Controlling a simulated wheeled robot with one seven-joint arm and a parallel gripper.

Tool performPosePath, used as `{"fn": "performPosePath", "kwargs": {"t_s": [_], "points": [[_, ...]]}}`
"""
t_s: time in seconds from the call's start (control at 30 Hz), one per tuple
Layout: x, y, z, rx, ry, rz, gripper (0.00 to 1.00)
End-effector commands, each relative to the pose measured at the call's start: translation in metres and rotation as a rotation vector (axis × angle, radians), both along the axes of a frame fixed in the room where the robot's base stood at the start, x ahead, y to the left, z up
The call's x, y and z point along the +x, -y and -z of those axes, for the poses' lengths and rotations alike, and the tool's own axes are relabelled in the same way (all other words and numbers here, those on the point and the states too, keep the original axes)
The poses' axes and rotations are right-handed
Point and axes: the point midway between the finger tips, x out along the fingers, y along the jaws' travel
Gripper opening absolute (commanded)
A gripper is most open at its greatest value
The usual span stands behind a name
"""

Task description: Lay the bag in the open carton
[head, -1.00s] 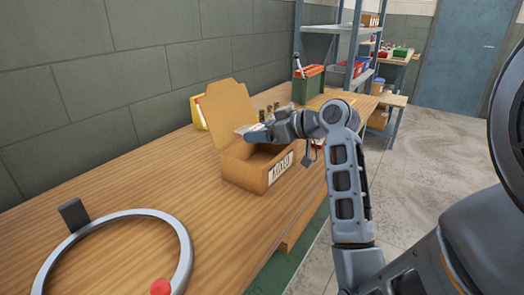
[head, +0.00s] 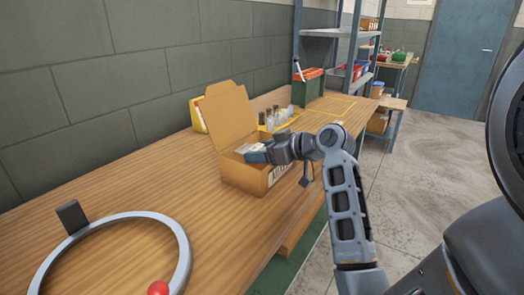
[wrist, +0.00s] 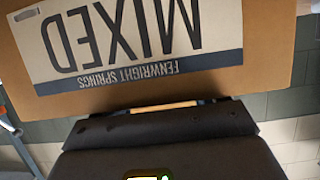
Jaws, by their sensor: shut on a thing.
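The open carton (head: 240,173) stands on the wooden bench in the head view, its lid flap (head: 229,117) raised. Its printed label (wrist: 135,45) fills the top of the wrist view, upside down. My gripper (head: 257,154) is at the carton's opening, roughly level with the rim, and is shut on the bag. A small pale part of the bag (head: 243,149) shows at the fingertips, over or just inside the opening. The gripper hides the rest, and I cannot tell whether the bag touches the carton floor. The bag is not clear in the wrist view.
Several small bottles (head: 272,118) stand in a yellow holder behind the carton. A green bin (head: 307,88) is further back. A grey ring (head: 184,250) with a red ball (head: 158,289) lies at the near left. The bench between ring and carton is clear.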

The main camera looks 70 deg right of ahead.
Motion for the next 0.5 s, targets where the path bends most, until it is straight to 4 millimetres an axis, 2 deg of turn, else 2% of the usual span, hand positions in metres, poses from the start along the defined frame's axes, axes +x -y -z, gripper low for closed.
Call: {"fn": "performPosePath", "kwargs": {"t_s": [0.2, 0.23, 0.5], "points": [[0.0002, -0.0002, 0.0038, -0.001, 0.001, -0.001, 0.34], [0.0002, -0.0003, 0.0042, 0.001, -0.001, -0.001, 0.71], [0.0001, -0.0005, 0.0047, 0.001, -0.002, -0.001, 0.95]]}}
